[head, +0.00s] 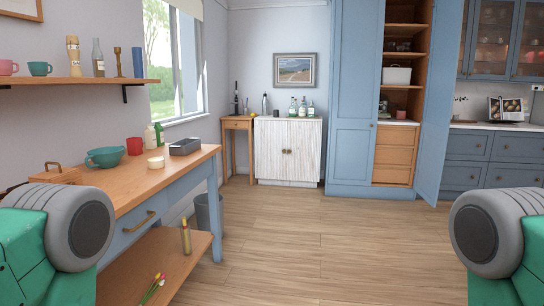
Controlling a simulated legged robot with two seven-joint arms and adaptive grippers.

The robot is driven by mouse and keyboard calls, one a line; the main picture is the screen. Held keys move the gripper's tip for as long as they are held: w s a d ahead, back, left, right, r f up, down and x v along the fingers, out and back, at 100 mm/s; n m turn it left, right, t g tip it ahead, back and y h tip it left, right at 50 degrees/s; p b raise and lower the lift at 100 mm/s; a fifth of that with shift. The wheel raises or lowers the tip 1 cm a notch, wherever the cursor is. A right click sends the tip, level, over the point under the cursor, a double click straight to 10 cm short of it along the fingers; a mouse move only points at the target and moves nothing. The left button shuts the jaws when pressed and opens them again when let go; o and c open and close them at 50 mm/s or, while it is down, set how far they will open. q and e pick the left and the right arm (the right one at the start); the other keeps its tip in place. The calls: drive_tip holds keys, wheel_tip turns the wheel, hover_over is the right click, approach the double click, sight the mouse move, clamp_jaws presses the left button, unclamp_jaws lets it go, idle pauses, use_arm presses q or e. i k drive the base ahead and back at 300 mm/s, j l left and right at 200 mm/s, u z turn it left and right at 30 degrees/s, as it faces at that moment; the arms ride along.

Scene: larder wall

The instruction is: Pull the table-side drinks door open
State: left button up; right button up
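The drinks cabinet (287,172) is a low, whitewashed wooden cupboard against the far wall, with bottles (302,107) on its top. Its table-side door (269,158), the left one, stands beside a small wooden side table (237,124). Its right door (304,158) is also shut. Two small knobs sit close together at the middle seam. My green and grey arm parts show at the lower left and lower right corners. Neither gripper is in view. The cabinet is well beyond my arms across the room.
A wooden-topped blue workbench (140,178) runs along the left, with a waste bin (203,212) by its far end. The tall blue larder (352,110) at right has its right door (436,110) swung open. Bare wooden floor (310,245) lies between me and the cabinet.

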sight(270, 136)
drive_tip(key=i+z, duration=0.1)
drive_tip(key=i, duration=6.75)
drive_tip(key=i+l+u, duration=0.1)
drive_tip(key=i, duration=0.85)
drive_tip(key=i+l, duration=0.15)
drive_tip(key=i, duration=0.85)
drive_tip(key=i+u, duration=0.3)
